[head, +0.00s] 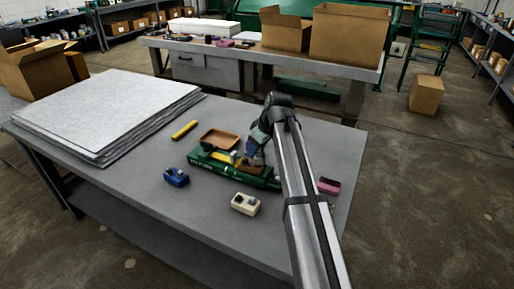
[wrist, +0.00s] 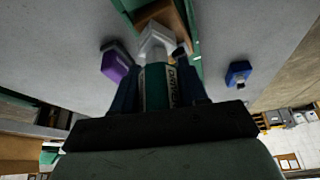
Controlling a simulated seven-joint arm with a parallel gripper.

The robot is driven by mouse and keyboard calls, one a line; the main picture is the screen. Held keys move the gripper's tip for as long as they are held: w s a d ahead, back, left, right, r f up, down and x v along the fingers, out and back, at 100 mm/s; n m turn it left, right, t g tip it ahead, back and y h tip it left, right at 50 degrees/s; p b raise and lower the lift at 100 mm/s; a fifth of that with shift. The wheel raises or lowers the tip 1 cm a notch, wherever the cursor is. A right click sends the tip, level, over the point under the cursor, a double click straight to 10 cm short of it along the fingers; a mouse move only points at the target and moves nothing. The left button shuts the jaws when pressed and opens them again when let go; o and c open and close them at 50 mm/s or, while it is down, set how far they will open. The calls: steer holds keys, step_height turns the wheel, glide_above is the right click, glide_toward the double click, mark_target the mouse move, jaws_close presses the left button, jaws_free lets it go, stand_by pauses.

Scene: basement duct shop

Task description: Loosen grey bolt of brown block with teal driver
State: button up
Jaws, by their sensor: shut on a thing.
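My gripper (head: 258,148) is over the green tray (head: 205,168) on the near table. In the wrist view my gripper (wrist: 158,90) is shut on the teal driver (wrist: 154,82), which has a white label and a pale grey head. The driver's head lies over the brown block (wrist: 172,14), which sits in the green tray. In the head view only a little brown shows beneath my gripper. The grey bolt is not clearly visible behind the driver head, so I cannot tell whether they touch.
A blue block (head: 176,177) and cream block (head: 245,203) stand in front of the tray, a pink block (head: 328,186) to its right. A shallow brown dish (head: 219,138) and yellow object (head: 184,130) lie behind. A stack of grey sheets (head: 110,105) covers the table's left.

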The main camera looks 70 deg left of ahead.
stand_by(0.3)
steer(key=shift+n+g+h, duration=0.5)
steer(key=shift+n, duration=1.3)
steer(key=shift+s+d+n+g+h, duration=0.15)
steer(key=shift+n+h, duration=0.15)
steer(key=shift+n, duration=0.55)
steer(key=shift+w+n+g+h, duration=0.15)
steer(key=shift+n+h, duration=0.15)
steer(key=shift+n, duration=0.55)
steer(key=shift+s, duration=0.1)
